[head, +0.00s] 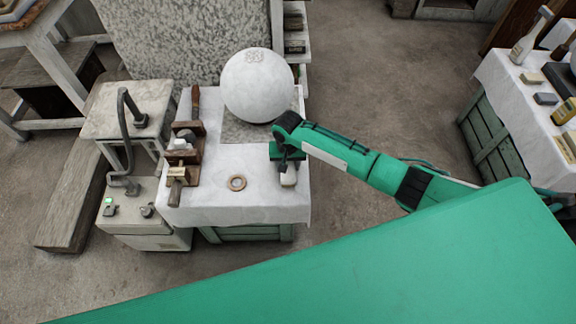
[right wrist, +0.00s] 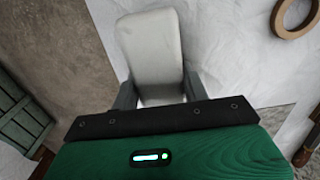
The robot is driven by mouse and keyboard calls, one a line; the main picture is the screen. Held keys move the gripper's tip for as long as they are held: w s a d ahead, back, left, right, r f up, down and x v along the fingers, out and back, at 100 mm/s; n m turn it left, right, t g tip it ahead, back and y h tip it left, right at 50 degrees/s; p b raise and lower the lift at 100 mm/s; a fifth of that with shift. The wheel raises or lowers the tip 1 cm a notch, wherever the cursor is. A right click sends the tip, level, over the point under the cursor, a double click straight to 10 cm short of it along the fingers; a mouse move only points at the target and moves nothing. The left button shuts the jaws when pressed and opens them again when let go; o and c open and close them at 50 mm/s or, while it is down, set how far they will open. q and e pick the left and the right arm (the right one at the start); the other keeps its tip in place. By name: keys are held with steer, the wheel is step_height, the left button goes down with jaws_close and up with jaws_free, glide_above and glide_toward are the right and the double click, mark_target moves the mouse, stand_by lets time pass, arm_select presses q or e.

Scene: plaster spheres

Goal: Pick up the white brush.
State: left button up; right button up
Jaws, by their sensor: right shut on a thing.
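The white brush (right wrist: 150,50) shows large in the right wrist view as a pale rounded block. In the head view it is a small white shape (head: 289,178) near the right edge of the cloth-covered table. My right gripper (right wrist: 157,88) is shut on it, with one dark finger on each side. In the head view my right gripper (head: 287,163) comes down over the table from the right, and its body hides part of the brush. I cannot tell whether the brush touches the cloth. My left gripper is not in view.
A large white sphere (head: 257,85) stands behind my right gripper. A wooden rack (head: 187,150) stands at the table's left. Another covered table (head: 515,90) is at far right.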

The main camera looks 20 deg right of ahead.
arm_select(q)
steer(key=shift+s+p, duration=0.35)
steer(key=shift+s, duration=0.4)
arm_select(e)
step_height(320, 180, up, 19)
steer(key=shift+f, duration=0.15)
